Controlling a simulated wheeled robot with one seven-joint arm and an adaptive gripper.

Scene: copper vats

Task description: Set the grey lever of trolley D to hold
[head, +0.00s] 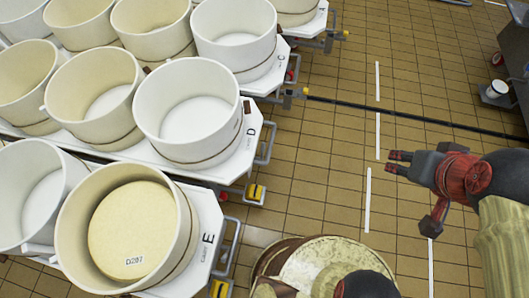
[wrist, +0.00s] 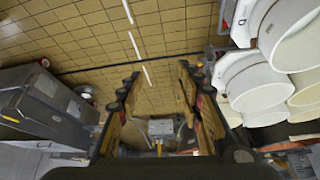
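Trolley D (head: 247,142) is a white platform carrying white and cream vats, with a black "D" on its right end, in the head view. A grey metal bar handle (head: 269,145) sticks out from that end. A yellow-and-black block (head: 255,192) and small red parts sit below it. I cannot make out the grey lever or its setting. My gripper (head: 408,196) is to the right of trolley D, over the floor, clearly apart from it. In the wrist view my gripper (wrist: 158,80) has its fingers wide apart with nothing held.
Trolley E (head: 207,215) stands nearer and trolley C (head: 272,77) farther. A black line (head: 400,118) crosses the tiled floor (head: 325,150) between the trolleys and the right side. The wrist view shows a grey machine (wrist: 45,100) at left and white vats (wrist: 255,85) at right.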

